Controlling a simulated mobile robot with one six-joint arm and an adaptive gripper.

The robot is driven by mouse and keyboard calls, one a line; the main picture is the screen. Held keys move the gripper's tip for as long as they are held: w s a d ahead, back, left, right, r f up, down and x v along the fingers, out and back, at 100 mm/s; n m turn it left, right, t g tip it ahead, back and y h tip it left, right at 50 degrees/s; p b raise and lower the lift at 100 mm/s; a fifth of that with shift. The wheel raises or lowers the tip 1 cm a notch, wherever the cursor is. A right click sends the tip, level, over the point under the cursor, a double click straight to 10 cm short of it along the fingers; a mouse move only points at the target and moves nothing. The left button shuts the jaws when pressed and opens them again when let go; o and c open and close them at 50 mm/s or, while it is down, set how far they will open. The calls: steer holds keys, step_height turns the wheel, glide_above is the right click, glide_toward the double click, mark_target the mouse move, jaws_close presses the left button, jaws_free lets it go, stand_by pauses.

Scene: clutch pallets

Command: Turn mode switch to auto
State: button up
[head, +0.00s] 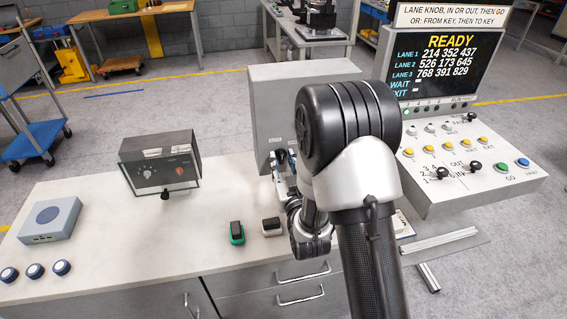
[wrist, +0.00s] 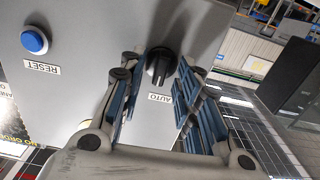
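The mode switch is a black rotary knob (wrist: 160,62) on a grey panel (wrist: 90,45) in the wrist view. An AUTO label (wrist: 159,98) sits on the panel below it in that picture, appearing upside down. My gripper (wrist: 166,62) has its blue-padded fingers spread, one on each side of the knob, with no clear contact. The knob's pointing direction is hard to tell. In the head view my gripper (head: 283,163) is at the front of the grey cabinet (head: 290,90), and my arm hides the knob and much of the cabinet face.
A blue RESET button (wrist: 34,40) is on the same panel. On the bench (head: 200,215) are a dark control box (head: 160,165), a green-and-black item (head: 237,232) and a grey box (head: 50,220). A console (head: 470,165) with a READY screen (head: 440,60) stands right.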

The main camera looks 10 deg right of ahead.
step_height(320, 180, up, 10)
stand_by(0.7)
steer(key=shift+r, duration=0.1)
steer(key=shift+s+r+g, duration=0.2)
steer(key=shift+r+g, duration=0.05)
steer(key=shift+g, duration=0.05)
steer(key=s+g, duration=1.2)
steer(key=s, duration=2.3)
steer(key=shift+s+f+g, duration=0.15)
steer(key=shift+s+g, duration=0.05)
steer(key=shift+g, duration=0.1)
